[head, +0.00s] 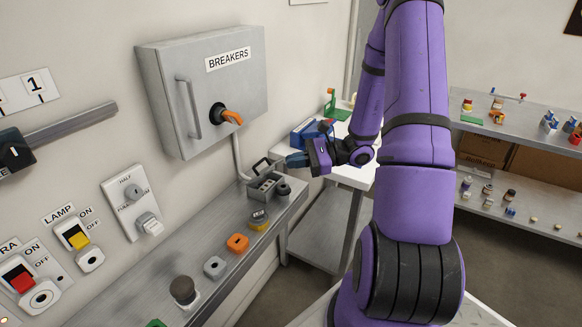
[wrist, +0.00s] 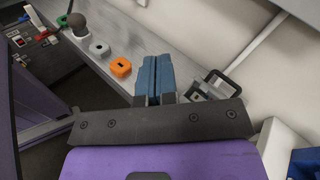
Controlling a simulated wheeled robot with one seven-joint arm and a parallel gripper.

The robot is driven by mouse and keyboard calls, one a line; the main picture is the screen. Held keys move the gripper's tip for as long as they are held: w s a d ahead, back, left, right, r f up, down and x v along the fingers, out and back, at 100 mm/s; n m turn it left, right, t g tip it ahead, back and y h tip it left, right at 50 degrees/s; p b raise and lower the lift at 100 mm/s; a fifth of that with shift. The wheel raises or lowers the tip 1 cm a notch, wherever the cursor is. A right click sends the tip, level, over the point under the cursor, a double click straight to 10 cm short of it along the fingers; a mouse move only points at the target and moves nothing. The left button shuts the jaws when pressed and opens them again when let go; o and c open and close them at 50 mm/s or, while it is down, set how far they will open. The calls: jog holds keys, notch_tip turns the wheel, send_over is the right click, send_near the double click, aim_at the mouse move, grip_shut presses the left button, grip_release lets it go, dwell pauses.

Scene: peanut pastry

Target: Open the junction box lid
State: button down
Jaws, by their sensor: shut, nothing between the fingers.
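A small grey box (head: 263,188) with a black loop handle (head: 261,168) stands at the far end of the wall ledge, where a conduit comes down; it looks like the junction box. In the wrist view the box (wrist: 197,92) and its black handle (wrist: 218,86) are just right of my fingers, partly hidden by them and the gripper body. I cannot tell its lid from its body. My gripper (head: 290,161) is shut and empty, its blue fingers together, close to the box on its right side in the head view. The fingers also show in the wrist view (wrist: 154,78).
A grey cabinet marked BREAKERS (head: 208,95), with a bar handle and orange knob, hangs shut above the ledge. An orange block (head: 237,243), a grey ring-like part (head: 214,267) and a dark knob (head: 184,291) line the ledge. A white table (head: 345,174) stands behind my gripper.

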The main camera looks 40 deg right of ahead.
jog(key=s+d+f+m+t+h, duration=0.2)
jog(key=d+f+m+t+h, duration=0.65)
jog(key=d+f+m, duration=0.45)
jog(key=w+a+r, duration=0.1)
jog(key=w+a, duration=0.2)
jog(key=w, duration=0.3)
jog(key=w+a+r+n, duration=0.1)
jog(key=w+a, duration=0.2)
jog(key=w, duration=0.3)
jog(key=shift+r+y, duration=0.35)
jog(key=shift+y, duration=0.1)
jog(key=w+r, duration=0.1)
jog(key=w+r+g, duration=0.1)
jog(key=r, duration=0.1)
jog(key=shift+a, duration=0.35)
jog(key=shift+f, duration=0.1)
